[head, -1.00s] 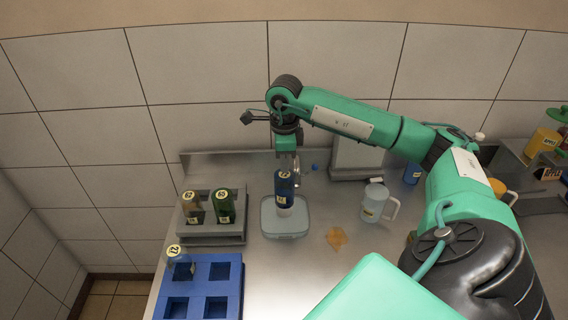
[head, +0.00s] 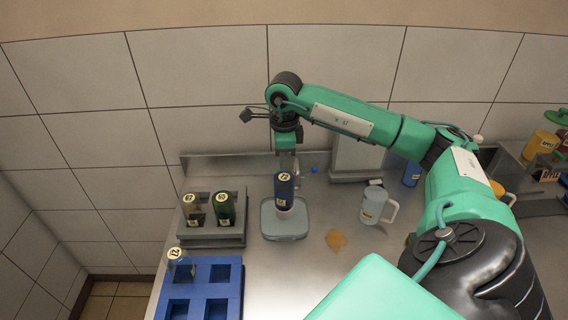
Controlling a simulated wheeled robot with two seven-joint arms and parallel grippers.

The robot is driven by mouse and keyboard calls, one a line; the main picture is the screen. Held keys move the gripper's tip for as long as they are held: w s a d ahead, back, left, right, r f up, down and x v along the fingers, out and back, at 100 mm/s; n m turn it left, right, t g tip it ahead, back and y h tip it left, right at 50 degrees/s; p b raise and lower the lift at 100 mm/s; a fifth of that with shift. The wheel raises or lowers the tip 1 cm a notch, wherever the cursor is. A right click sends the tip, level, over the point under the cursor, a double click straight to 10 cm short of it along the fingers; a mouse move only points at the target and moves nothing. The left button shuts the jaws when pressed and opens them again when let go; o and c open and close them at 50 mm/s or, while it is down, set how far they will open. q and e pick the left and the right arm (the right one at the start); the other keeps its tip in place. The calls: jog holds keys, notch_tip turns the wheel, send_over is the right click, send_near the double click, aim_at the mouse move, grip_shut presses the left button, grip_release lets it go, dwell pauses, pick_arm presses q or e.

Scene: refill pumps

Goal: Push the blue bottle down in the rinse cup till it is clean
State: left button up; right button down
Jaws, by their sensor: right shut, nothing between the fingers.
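The blue bottle (head: 284,190), with a round label on its top, stands upright in the rinse cup, a pale grey square container (head: 271,226) on the steel counter. Its lower end is inside the container and shows white there. My right gripper (head: 287,171) points down directly behind and above the bottle's top. It is shut with nothing between the fingers; whether it touches the bottle I cannot tell. My left gripper does not show.
A grey rack (head: 226,241) holds a brown bottle (head: 193,209) and a green bottle (head: 225,209).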

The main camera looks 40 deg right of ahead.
aim_at(284, 177)
jog(key=shift+f+b, duration=2.05)
jog(key=shift+f, duration=0.5)
jog(key=shift+r, duration=0.1)
jog(key=shift+r+p, duration=1.55)
jog(key=shift+r, duration=1)
jog(key=shift+f, duration=0.2)
jog(key=shift+f+b, duration=2.15)
jog(key=shift+f, duration=0.35)
jog(key=shift+r, duration=0.25)
jog(key=shift+r+p, duration=1.6)
jog(key=shift+r, duration=0.8)
